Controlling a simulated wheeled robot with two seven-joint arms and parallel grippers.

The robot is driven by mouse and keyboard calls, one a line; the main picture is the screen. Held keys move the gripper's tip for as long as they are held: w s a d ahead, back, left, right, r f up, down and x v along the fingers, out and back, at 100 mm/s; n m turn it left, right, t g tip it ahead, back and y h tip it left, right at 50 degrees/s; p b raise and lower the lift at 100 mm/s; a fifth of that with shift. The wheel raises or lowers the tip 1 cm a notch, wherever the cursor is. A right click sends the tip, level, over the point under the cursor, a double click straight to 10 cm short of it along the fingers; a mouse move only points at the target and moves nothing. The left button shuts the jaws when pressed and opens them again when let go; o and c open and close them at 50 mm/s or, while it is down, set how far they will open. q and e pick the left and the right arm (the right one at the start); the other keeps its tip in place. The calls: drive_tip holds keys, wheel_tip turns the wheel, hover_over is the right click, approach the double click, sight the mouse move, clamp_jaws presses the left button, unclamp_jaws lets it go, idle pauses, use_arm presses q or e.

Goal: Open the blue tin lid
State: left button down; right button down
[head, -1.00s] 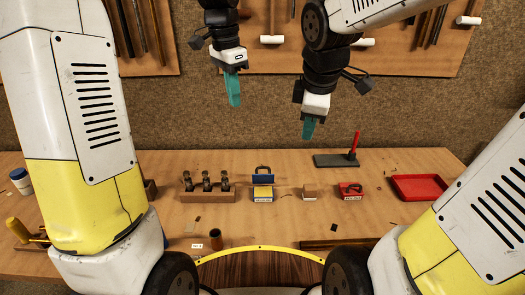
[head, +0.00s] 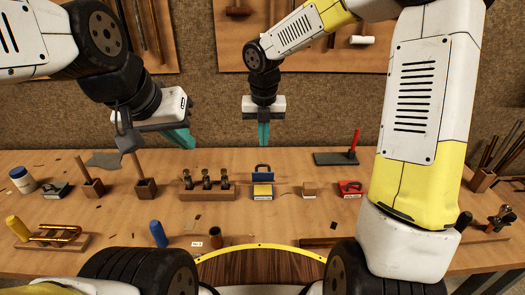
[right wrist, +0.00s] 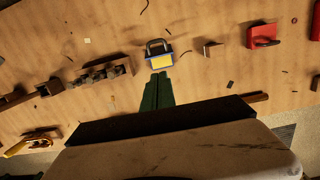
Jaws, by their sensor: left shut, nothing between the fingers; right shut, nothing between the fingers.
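The blue tin (head: 263,197) stands near the middle of the table. Its blue lid (head: 262,179) appears to stand up at the back, with a dark arched handle behind it and a yellow area in front. The tin also shows in the right wrist view (right wrist: 160,60), just beyond my fingertips. My right gripper (head: 263,142) is shut and empty, pointing down, in line with the tin in the head view and apart from it. My left gripper (head: 186,139) is shut and empty, raised to the left of the tin.
A wooden block with several valves (head: 207,193) stands left of the tin. A small wooden block (head: 309,188) and a red tin (head: 350,188) stand to its right. A dark plate with a red post (head: 336,159) lies behind. Wooden holders (head: 146,188) stand left.

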hover_over(263, 174)
drive_tip(key=s, duration=0.1)
wheel_tip(263, 174, down, 10)
drive_tip(key=shift+w+f, duration=0.75)
drive_tip(key=shift+w, duration=0.2)
drive_tip(key=shift+w+f, duration=0.4)
drive_tip(key=shift+w, duration=0.2)
drive_tip(key=shift+w+f, duration=0.1)
drive_tip(key=shift+w, duration=0.7)
drive_tip(key=shift+w+f, duration=0.3)
drive_tip(key=shift+w, duration=0.55)
drive_tip(key=shift+w+f, duration=0.3)
drive_tip(key=shift+w, duration=0.55)
